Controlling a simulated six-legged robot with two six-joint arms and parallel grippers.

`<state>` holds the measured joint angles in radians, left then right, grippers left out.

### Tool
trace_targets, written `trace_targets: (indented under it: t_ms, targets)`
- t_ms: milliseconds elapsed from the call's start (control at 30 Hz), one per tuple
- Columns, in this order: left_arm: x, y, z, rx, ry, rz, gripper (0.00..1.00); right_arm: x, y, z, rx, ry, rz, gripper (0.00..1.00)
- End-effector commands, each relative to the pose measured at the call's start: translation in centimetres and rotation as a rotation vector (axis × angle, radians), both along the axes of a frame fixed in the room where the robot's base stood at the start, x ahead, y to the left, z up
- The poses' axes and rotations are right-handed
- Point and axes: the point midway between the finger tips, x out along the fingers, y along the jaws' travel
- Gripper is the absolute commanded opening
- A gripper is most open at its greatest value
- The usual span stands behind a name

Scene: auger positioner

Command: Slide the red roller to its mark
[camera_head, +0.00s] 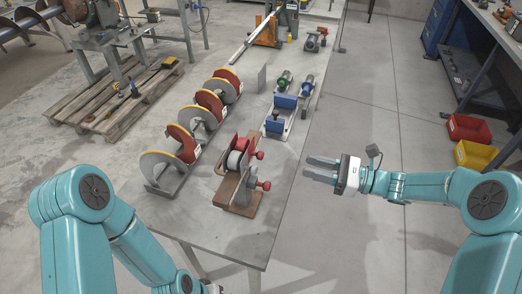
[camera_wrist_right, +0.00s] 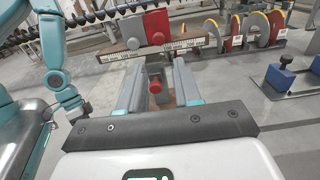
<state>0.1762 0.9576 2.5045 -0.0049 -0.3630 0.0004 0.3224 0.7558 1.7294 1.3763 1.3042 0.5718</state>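The positioner stands on the grey table, with a red roller (camera_head: 246,142) and a pale grey roller (camera_head: 235,161) on its brown wooden base (camera_head: 228,190). Two red knobs (camera_head: 264,186) stick out on its right side. In the right wrist view the red roller (camera_wrist_right: 157,27) sits beside the grey one (camera_wrist_right: 132,33), above a rail with a printed scale (camera_wrist_right: 184,45). My right gripper (camera_head: 308,168) is open and empty, right of the positioner and apart from it. In the wrist view a red knob (camera_wrist_right: 155,85) shows between its fingers, farther off. My left gripper is barely visible at the bottom edge.
Several auger flights (camera_head: 165,172) with yellow rims stand along the table's left side. A blue clamp unit (camera_head: 284,103) stands behind the positioner. The table front (camera_head: 225,240) is clear. Red and yellow bins (camera_head: 476,155) lie at right; a pallet (camera_head: 110,105) is at left.

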Motion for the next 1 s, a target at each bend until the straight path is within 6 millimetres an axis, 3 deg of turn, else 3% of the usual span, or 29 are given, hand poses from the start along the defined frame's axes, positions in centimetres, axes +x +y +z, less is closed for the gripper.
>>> trace_targets:
  t_ms: [300, 500, 700, 1000]
  targets:
    - [0.0, 0.0, 1.7, 0.000, 0.000, 0.000, 0.43, 1.9, 7.5, 0.2, -0.003, 0.002, 0.008, 0.33]
    - [0.0, 0.0, 2.4, 0.000, 0.000, 0.000, 0.43, 3.3, 11.4, 0.1, -0.003, 0.001, 0.007, 0.33]
    - [0.0, 0.0, 2.8, 0.000, 0.000, 0.000, 0.43, 4.3, 13.5, 0.0, -0.003, 0.001, 0.005, 0.33]
    - [0.0, 0.0, 2.8, 0.000, 0.000, 0.000, 0.43, 4.5, 13.9, -0.1, -0.003, 0.001, 0.003, 0.33]
